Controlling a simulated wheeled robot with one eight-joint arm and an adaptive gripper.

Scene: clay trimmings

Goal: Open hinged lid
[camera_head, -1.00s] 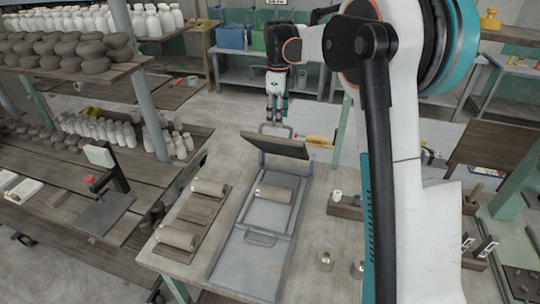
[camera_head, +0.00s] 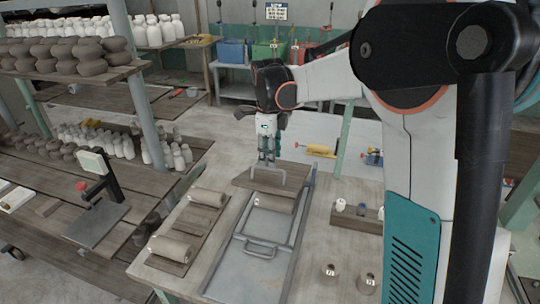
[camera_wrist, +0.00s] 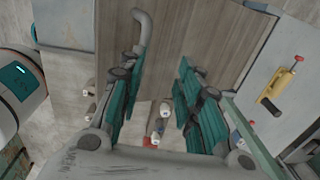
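My gripper (camera_head: 266,160) points down just above the lid, by the handle. In the wrist view my gripper (camera_wrist: 158,65) has its two teal-padded fingers apart, with nothing seen held between them. The bent grey handle (camera_wrist: 143,28) shows beside the left fingertip; contact cannot be told.
A clay roll (camera_head: 270,202) lies in the frame under the lid's near edge. More clay rolls (camera_head: 172,248) lie on boards to the left. Small metal cups (camera_head: 330,271) and a wooden box (camera_head: 358,216) stand on the right. Shelves of pots (camera_head: 70,70) fill the left side.

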